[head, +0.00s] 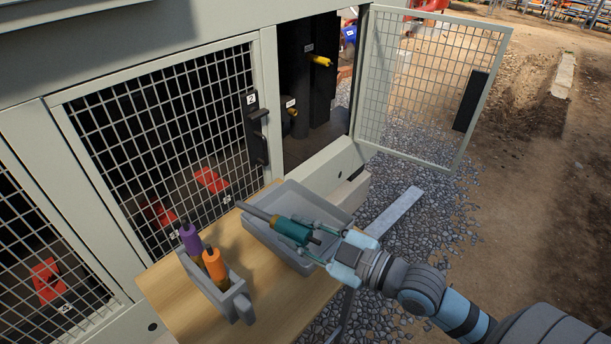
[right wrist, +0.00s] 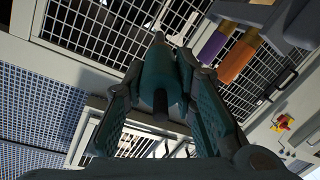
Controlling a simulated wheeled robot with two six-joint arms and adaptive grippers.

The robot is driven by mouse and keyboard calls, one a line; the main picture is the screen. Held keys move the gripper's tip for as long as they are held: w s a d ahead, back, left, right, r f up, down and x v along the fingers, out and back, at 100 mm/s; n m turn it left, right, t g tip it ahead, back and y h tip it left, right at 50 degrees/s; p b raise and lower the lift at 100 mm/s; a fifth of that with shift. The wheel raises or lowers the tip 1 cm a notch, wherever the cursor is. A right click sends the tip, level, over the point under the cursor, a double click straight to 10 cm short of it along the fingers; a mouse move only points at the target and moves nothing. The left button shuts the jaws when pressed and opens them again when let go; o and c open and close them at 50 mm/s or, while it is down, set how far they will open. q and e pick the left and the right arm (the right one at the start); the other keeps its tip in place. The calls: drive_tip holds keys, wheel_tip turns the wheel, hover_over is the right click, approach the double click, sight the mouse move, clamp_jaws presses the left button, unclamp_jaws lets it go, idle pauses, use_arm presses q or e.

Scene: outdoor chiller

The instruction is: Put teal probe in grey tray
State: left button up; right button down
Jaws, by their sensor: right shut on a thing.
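The teal probe (head: 291,230) has a teal grip and a grey rod that points to the upper left in the head view. My right gripper (head: 308,234) is shut on its teal grip, which also shows between the fingers in the right wrist view (right wrist: 160,85). The grey tray (head: 268,253) sits on the wooden table, and the probe shows over it in the head view. I cannot tell whether the probe touches the tray. My left gripper is not in view.
A grey holder (head: 235,299) with a purple probe (head: 190,239) and an orange probe (head: 215,265) stands on the wooden table (head: 180,303), left of the tray. The chiller's mesh door (head: 165,130) is closed behind. Another mesh door (head: 420,85) stands open at right.

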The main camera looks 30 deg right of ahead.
drive_tip(key=w+d+f+m+g+h, duration=0.2)
drive_tip(key=w+d+h, duration=0.1)
drive_tip(key=w+d, duration=0.7)
drive_tip(key=f+b, duration=0.6)
drive_tip(key=w+a+f+b, duration=0.1)
drive_tip(key=f+b, duration=0.2)
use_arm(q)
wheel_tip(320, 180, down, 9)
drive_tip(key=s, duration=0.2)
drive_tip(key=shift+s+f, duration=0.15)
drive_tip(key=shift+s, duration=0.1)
use_arm(e)
drive_tip(key=shift+s, duration=0.1)
drive_tip(key=shift+r, duration=0.1)
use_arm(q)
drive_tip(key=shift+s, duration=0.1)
use_arm(e)
drive_tip(key=c, duration=0.8)
unclamp_jaws()
drive_tip(key=shift+o, duration=0.2)
